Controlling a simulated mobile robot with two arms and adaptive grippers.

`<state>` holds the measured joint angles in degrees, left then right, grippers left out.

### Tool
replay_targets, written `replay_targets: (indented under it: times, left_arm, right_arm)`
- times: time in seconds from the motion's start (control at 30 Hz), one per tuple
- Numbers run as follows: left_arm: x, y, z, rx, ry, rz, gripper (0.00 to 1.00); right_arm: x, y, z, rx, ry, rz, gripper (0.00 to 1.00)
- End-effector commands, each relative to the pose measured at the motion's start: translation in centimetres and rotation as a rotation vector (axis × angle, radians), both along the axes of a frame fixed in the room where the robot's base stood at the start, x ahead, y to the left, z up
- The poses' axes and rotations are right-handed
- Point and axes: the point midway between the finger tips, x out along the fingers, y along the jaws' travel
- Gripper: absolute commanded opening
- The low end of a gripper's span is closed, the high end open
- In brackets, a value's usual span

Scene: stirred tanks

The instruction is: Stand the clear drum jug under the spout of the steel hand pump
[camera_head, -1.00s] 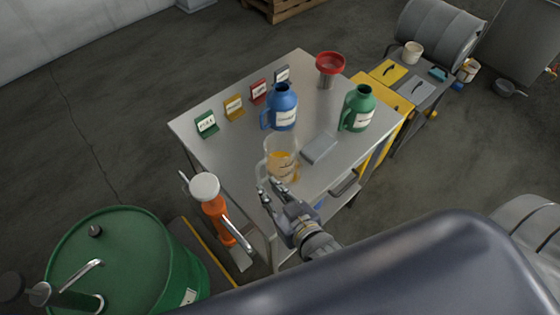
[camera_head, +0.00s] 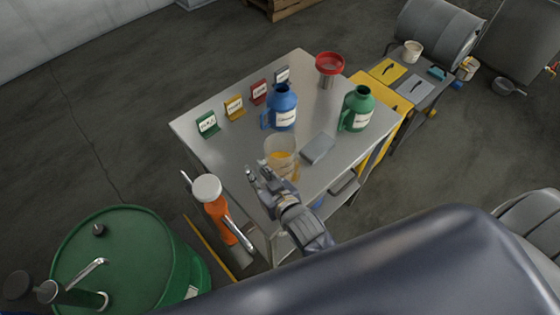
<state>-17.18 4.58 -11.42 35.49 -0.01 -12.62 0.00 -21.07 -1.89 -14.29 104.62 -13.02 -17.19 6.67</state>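The clear drum jug (camera_head: 281,152), with amber liquid in it, stands upright on the steel table near its front edge. My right gripper (camera_head: 258,172) is at the jug's near left side, with its fingers apart. It covers the jug's lower left part and handle, and I cannot tell whether it touches them. The steel hand pump (camera_head: 72,296) stands on the green drum (camera_head: 135,240) at lower left, and its bent spout (camera_head: 86,270) shows above the drum lid. My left gripper is not in view.
The steel table (camera_head: 225,155) also bears a blue jug (camera_head: 283,108), a green jug (camera_head: 358,110), a red funnel (camera_head: 329,66), a grey block (camera_head: 318,149) and several label stands. An orange pump (camera_head: 216,212) with a white top stands between drum and table.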

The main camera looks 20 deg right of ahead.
Motion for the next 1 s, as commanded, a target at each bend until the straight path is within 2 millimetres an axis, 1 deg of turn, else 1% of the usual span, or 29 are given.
replay_targets:
  times: [0.03,0.07,0.1,0.13,0.17,0.63,0.77,0.87,0.97,1.0]
  left_arm:
    - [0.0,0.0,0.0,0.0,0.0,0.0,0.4]
    - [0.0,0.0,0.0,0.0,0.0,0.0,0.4]
    - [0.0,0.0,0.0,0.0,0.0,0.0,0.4]
    - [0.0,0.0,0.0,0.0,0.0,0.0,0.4]
    - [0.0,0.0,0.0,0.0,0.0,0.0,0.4]
    - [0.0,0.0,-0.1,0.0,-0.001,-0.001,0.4]
    - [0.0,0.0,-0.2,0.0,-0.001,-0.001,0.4]
    - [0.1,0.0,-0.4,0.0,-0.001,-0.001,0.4]
    - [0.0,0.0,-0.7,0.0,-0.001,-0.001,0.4]
    - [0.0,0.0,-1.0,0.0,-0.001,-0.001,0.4]
  right_arm:
    - [0.0,0.0,0.0,0.0,0.0,0.0,0.2]
    - [0.0,0.0,0.0,0.0,0.0,0.0,0.17]
    - [0.0,0.0,0.0,0.0,0.0,0.0,0.08]
    - [0.0,0.0,0.0,0.0,0.0,0.0,0.01]
    - [0.0,0.0,0.0,0.0,0.0,0.0,0.0]
    - [0.0,0.0,0.4,0.0,-0.004,0.0,0.0]
    - [0.1,0.0,1.3,0.0,-0.006,-0.001,0.0]
    - [0.1,0.0,2.4,0.001,-0.008,-0.001,0.0]
    - [0.1,0.0,4.0,0.002,-0.009,0.0,0.0]
    - [-1.2,-0.5,3.4,-0.001,0.001,0.0,0.0]
